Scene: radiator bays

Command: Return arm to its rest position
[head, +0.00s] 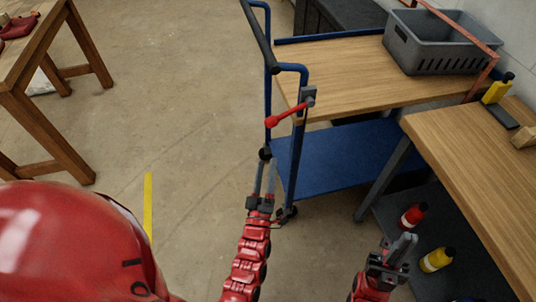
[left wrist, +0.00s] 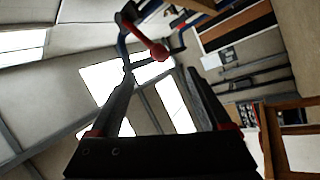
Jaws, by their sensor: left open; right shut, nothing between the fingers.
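My left gripper (head: 266,172) points away from me in the head view, beside the front post of the blue cart. Its fingers are apart with nothing between them. In the left wrist view the open left gripper (left wrist: 160,76) has a red-knobbed lever (left wrist: 158,51) beyond its fingertips, clear of them. The same red lever (head: 288,114) sticks out to the left from a grey bracket on the cart's post, above the left gripper in the head view. My right gripper (head: 402,243) is shut and empty at the lower right, beside the right-hand bench.
The blue cart (head: 335,165) has a wooden top carrying a grey crate (head: 440,42). A wooden bench (head: 480,165) stands right, with red (head: 412,216) and yellow (head: 437,260) bottles on its lower shelf. A wooden table (head: 35,60) stands far left. Floor between is clear.

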